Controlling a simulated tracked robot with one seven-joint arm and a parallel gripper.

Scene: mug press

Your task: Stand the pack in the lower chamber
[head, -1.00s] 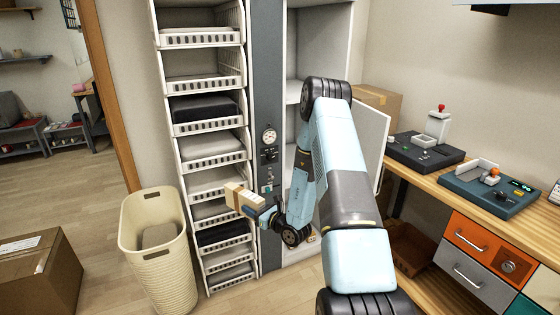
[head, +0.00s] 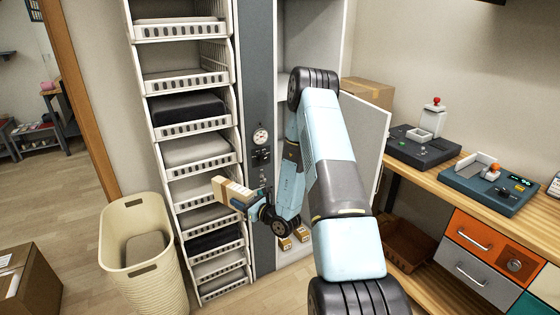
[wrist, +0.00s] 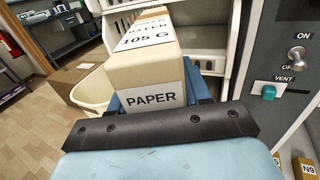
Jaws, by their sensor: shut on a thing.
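The pack (head: 233,191) is a tan box with white labels. In the wrist view (wrist: 152,60) its labels read "PAPER" and "105 G". My gripper (head: 249,204) is shut on its near end, with a blue finger on each side in the wrist view (wrist: 157,105). The pack is held in the air, about level, in front of the white basket tower and left of the cabinet's grey panel. The lower chamber (head: 290,258) is right of that panel, below a shelf. My arm hides much of it. Small tan boxes (head: 285,243) stand on its floor.
The grey panel (head: 262,185) carries a gauge and switches. The basket tower (head: 210,240) stands left, with a cream bin (head: 143,235) beside it. An open white door (head: 365,135) stands right of the chamber, near the wooden workbench (head: 455,190).

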